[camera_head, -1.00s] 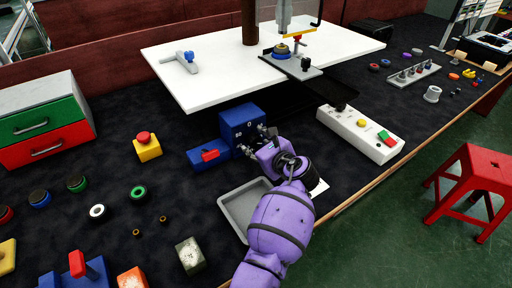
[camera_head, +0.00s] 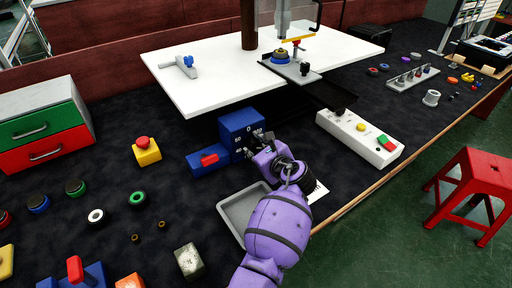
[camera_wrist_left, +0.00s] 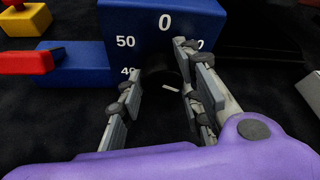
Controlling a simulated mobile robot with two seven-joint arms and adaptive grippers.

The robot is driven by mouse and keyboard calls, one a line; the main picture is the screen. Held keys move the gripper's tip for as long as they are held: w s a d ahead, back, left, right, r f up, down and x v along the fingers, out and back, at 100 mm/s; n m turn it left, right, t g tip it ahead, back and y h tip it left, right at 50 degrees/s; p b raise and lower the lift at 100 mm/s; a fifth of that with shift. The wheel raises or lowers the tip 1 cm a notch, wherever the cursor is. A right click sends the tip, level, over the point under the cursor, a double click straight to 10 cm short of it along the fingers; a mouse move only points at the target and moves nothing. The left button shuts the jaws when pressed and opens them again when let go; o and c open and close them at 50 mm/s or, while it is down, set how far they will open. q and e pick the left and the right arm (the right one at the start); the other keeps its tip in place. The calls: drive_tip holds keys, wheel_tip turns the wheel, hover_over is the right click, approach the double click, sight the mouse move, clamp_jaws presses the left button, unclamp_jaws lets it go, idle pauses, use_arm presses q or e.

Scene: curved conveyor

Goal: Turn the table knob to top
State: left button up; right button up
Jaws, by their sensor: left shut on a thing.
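The table knob is a dark round dial (camera_wrist_left: 158,88) with a short white mark, on the front of a blue box (camera_head: 238,122). The box face carries printed numbers, with 0 at the top and 50 and 40 down its left side in the left wrist view. The white mark lies low and right of centre there, well below the 0. My left gripper (camera_head: 252,146) is at the box front, its two grey fingers shut on the knob from both sides; the fingers also show in the left wrist view (camera_wrist_left: 160,82). The right-hand numbers are partly hidden by a finger. My right gripper is out of view.
A blue base with a red switch (camera_head: 209,160) adjoins the box on the left. A white control panel (camera_head: 358,136) lies to the right. A grey tray (camera_head: 232,207) sits in front, beneath my arm. A white raised table (camera_head: 200,95) stands behind.

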use_arm(q)
drive_tip(key=shift+s+a+f+n+t+h+p, duration=0.15)
drive_tip(key=shift+a+n+t+h, duration=0.1)
drive_tip(key=shift+n, duration=0.2)
drive_tip(key=shift+w+a+f+n+t+h+p, duration=0.15)
drive_tip(key=shift+n+t, duration=0.1)
drive_tip(key=shift+n, duration=0.2)
drive_tip(key=shift+s+f+n+t+h+b, duration=0.1)
drive_tip(key=shift+n+t+h+b, duration=0.2)
drive_tip(key=shift+n, duration=0.35)
drive_tip(key=shift+s+f+n+t+h+b, duration=0.1)
drive_tip(key=shift+n+t+h+b, duration=0.2)
drive_tip(key=shift+n, duration=0.35)
drive_tip(key=o, duration=1)
drive_tip(key=shift+o, duration=0.2)
drive_tip(key=shift+d+r, duration=0.1)
drive_tip(key=shift+r, duration=0.05)
drive_tip(key=shift+s+d, duration=0.1)
drive_tip(key=shift+s, duration=0.05)
drive_tip(key=v, duration=1)
drive_tip(key=shift+s, duration=0.2)
drive_tip(key=shift+s+d+r, duration=0.1)
drive_tip(key=shift+s+d, duration=0.05)
drive_tip(key=shift+s, duration=0.35)
drive_tip(key=shift+o, duration=0.3)
